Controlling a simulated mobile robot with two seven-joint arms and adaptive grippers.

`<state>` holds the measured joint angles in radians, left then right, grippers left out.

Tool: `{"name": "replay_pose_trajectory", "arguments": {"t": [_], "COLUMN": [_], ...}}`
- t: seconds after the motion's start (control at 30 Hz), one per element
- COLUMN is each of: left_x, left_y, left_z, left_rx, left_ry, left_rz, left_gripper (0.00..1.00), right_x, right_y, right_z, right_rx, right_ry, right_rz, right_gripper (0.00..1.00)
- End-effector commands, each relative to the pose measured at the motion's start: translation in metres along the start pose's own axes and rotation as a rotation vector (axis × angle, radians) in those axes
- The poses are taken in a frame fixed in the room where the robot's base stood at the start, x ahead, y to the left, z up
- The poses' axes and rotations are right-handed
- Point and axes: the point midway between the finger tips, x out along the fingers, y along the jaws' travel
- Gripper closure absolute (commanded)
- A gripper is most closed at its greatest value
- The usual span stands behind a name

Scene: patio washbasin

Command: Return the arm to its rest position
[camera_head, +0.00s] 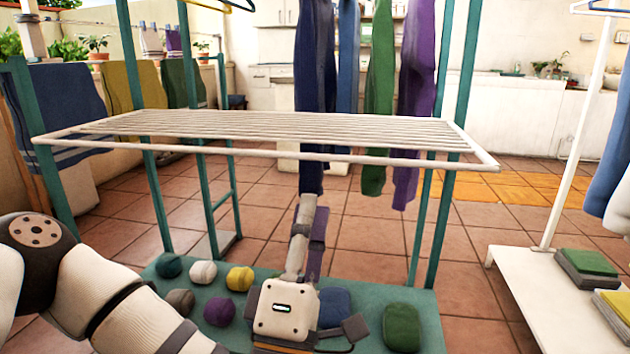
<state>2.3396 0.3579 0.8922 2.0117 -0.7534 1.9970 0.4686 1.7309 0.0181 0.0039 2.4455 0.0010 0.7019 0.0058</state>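My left arm comes in from the lower left and runs low along the bottom edge. My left gripper (345,329) is at the bottom middle, over the green low shelf (262,264), in front of the drying rack. A white housing with a small green light shows there, with dark finger parts to its right. Its fingers are partly hidden, so I cannot tell whether they are open or shut. I see nothing clearly held in it. My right gripper is not in view.
A white slatted drying rack (250,152) on teal posts stands above the shelf. Several rolled bundles, including a green one (401,327) and a yellow one (240,279), lie on the shelf. Blue (315,90), green and purple garments hang behind. A white low table (538,300) with folded cloths stands right.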

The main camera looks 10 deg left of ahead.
Motion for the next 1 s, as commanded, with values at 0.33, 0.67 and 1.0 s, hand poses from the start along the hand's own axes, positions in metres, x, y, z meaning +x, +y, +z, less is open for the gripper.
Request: {"name": "replay_pose_trajectory", "arguments": {"t": [0.33,0.67,1.0], "left_x": [-0.006,0.096,0.165], "left_y": [0.001,0.188,0.333], "left_z": [0.000,0.001,0.002], "left_rx": [0.000,0.004,0.009], "left_ry": [0.001,-0.002,-0.006], "left_rz": [0.001,0.160,0.316], "left_gripper": [0.84,0.84,0.84], "right_x": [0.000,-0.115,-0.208], "right_y": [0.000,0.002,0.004], "right_z": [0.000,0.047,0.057], "right_rx": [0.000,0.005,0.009], "right_ry": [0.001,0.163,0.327], "right_rz": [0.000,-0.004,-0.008], "right_gripper": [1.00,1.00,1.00]}}
